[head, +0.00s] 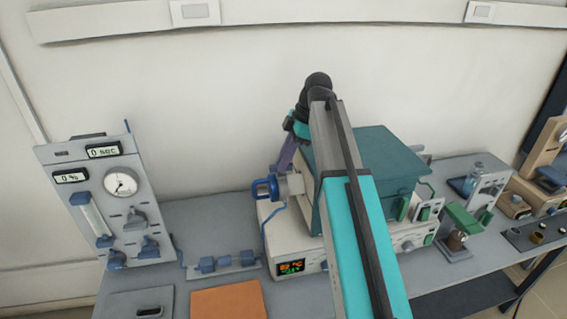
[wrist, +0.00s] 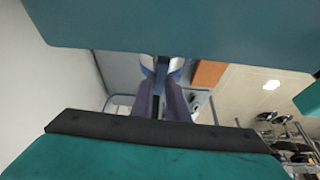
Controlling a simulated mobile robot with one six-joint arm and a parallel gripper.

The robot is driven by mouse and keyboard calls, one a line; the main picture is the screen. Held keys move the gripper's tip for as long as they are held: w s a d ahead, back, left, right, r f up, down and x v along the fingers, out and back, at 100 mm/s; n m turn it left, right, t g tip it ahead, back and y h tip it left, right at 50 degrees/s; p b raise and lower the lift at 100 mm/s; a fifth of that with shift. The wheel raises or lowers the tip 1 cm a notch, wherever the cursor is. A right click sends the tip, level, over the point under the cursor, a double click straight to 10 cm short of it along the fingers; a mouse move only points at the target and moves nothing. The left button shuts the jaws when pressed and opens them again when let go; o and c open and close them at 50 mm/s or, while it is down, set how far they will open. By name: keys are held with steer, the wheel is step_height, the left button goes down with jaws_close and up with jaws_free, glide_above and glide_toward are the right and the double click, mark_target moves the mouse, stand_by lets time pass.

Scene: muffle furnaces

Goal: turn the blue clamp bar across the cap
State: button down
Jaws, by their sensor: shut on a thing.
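The pale round cap (head: 295,184) sits at the left end of the green furnace. The blue clamp bar (head: 265,189) shows at the cap's outer side. My gripper (head: 280,170) reaches down to it from above, with purple fingers behind my arm. In the wrist view the fingertips (wrist: 161,80) are close together at the white and blue end piece. They are shut on the blue clamp bar. The fingers hide most of the bar there, so its exact angle across the cap cannot be told.
The green furnace body (head: 385,160) stands right beside my arm on a white base (head: 285,251) with a lit display. A grey gauge panel (head: 110,200) stands at left. An orange mat (head: 227,300) lies in front. A small green stand (head: 462,220) is at right.

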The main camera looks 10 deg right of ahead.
steer(key=shift+n, duration=0.4)
steer(key=c, duration=1.7)
jaws_free()
steer(key=shift+r, duration=0.1)
steer(key=shift+b+v, duration=0.4)
steer(key=shift+v, duration=0.4)
steer(key=v, duration=0.4)
steer(key=shift+w+r, duration=0.15)
steer(key=shift+r, duration=0.1)
steer(key=p+v, duration=0.7)
steer(key=p, duration=0.1)
steer(key=shift+w+d+r, duration=0.1)
steer(key=shift+d+r, duration=0.05)
steer(key=shift+r, duration=0.1)
